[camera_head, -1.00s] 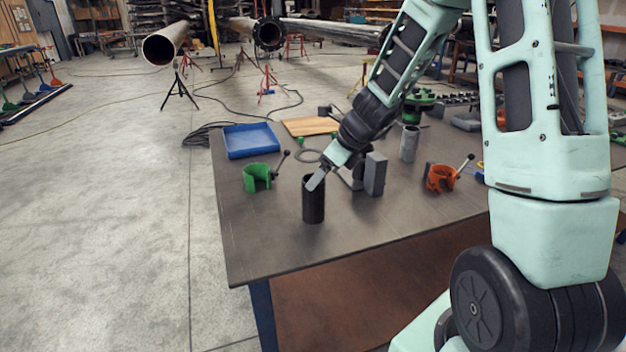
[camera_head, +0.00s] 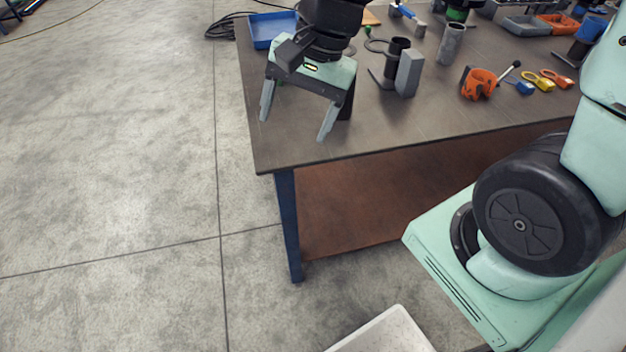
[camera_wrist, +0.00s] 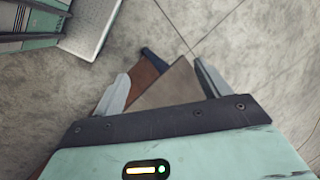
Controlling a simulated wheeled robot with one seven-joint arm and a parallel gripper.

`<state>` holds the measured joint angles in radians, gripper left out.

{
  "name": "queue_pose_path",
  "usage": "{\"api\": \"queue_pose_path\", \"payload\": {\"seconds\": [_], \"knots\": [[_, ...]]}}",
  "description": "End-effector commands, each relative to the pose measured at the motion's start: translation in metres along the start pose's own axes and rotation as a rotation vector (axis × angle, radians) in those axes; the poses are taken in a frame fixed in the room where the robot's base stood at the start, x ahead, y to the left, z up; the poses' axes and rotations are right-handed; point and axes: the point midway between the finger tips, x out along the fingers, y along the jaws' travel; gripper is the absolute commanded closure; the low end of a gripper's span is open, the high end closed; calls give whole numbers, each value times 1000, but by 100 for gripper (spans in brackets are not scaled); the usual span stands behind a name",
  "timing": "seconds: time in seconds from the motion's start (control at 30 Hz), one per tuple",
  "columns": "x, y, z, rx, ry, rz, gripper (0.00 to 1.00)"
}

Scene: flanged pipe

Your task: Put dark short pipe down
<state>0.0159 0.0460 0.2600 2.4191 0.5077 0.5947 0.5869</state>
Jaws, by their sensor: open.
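My gripper (camera_head: 297,120) is open and empty, its fingers pointing down near the table's left front part in the head view. In the wrist view nothing lies between the fingers (camera_wrist: 163,85) but the table corner and floor behind. A dark short pipe (camera_head: 347,106) stands behind the right side of my gripper, mostly hidden by it, at the spot of the pipe seen before. Another dark cylinder (camera_head: 398,48) stands farther back, partly behind a grey block (camera_head: 409,74).
The table (camera_head: 400,130) carries an orange clamp (camera_head: 478,84), a grey pipe (camera_head: 451,43) and a blue tray (camera_head: 270,30). Its front corner (camera_wrist: 165,90) shows in the wrist view. A white tray (camera_head: 385,335) is at the bottom. The floor left is clear.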

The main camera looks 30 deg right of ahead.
Motion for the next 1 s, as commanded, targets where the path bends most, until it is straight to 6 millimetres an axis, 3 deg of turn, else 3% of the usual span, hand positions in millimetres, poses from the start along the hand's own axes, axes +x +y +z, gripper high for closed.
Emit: {"api": "queue_pose_path", "payload": {"seconds": [0.03,0.1,0.2,0.33,0.5,0.9,1.0], "knots": [[5,5,35,-259,-10,55,24],[8,18,70,-597,-22,124,24],[11,36,103,-989,-39,202,24],[11,51,123,-1303,-54,266,24],[11,58,129,-1423,-60,292,24],[11,57,129,-1415,-60,290,24],[11,57,129,-1414,-60,289,50]]}}
